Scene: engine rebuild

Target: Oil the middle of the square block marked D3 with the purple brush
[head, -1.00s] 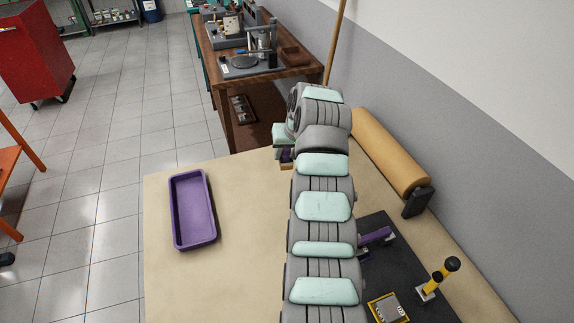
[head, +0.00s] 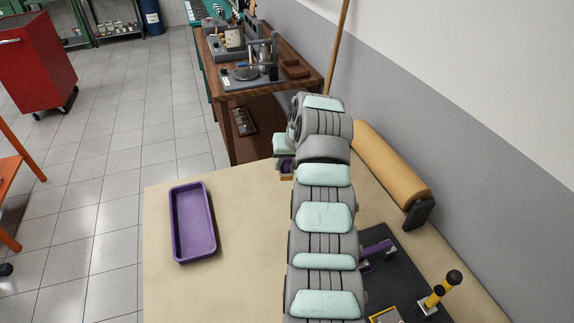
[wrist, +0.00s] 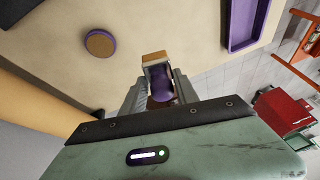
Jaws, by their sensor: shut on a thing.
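My gripper (wrist: 160,95) is shut on the purple brush (wrist: 161,84), whose tan end (wrist: 154,58) sticks out beyond the fingers. In the head view my gripper (head: 285,163) is at the far end of my arm, over the back part of the table, and the arm partly hides it. A yellow-edged piece (head: 384,316) shows at the bottom edge of the head view, cut off by the frame. No D3 marking is readable. A round purple-rimmed thing with a brown top (wrist: 100,43) is on the table in the wrist view, apart from the brush.
A purple tray (head: 176,228) lies on the table left of my arm. A dark mat (head: 402,280) to the right bears a purple piece (head: 378,248) and a yellow-and-black upright (head: 440,290). A tan roll (head: 390,172) lies along the wall. The table around the tray is clear.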

